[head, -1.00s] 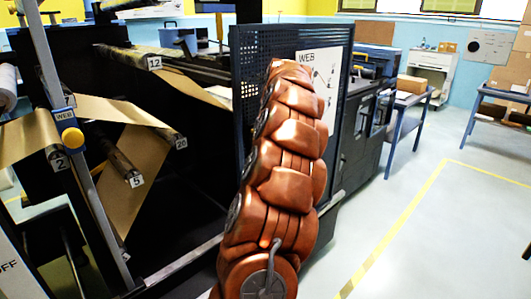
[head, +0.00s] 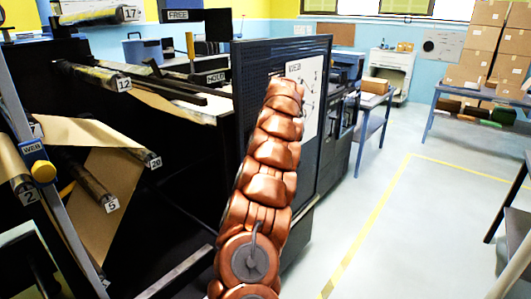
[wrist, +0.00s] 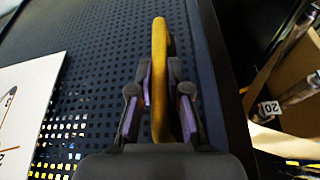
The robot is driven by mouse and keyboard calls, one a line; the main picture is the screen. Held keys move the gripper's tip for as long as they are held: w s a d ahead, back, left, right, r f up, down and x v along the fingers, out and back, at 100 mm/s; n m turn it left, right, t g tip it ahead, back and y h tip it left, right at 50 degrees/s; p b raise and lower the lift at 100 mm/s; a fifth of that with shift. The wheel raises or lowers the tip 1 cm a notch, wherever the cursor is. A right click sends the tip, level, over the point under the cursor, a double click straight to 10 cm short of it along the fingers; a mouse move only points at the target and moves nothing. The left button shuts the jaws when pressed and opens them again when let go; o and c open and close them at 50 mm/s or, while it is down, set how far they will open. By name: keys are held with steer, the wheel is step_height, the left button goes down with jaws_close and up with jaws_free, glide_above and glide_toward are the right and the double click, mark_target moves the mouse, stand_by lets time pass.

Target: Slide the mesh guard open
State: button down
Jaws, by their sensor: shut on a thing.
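The mesh guard (head: 246,75) is a dark perforated panel standing upright at the side of the black machine in the head view. It fills much of the wrist view (wrist: 105,65). A yellow handle (wrist: 159,60) stands out from the guard near its edge frame. My gripper (wrist: 160,95) is shut on this handle, with a purple-padded finger on each side of it. In the head view my copper-coloured arm covers part of the guard and hides my gripper and the handle. The rollers left of the guard are uncovered.
Numbered rollers, among them roller 12 (head: 95,77) and roller 20 (head: 135,150), carry brown kraft web at the left. A white WEB chart (head: 311,90) is on the guard. Open floor with a yellow line (head: 372,222) lies right; a bench (head: 462,96) with boxes stands behind.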

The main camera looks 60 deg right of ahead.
steer(key=shift+d, duration=0.3)
steer(key=c, duration=1.1)
jaws_free()
steer(key=shift+c, duration=0.2)
steer(key=v, duration=1.2)
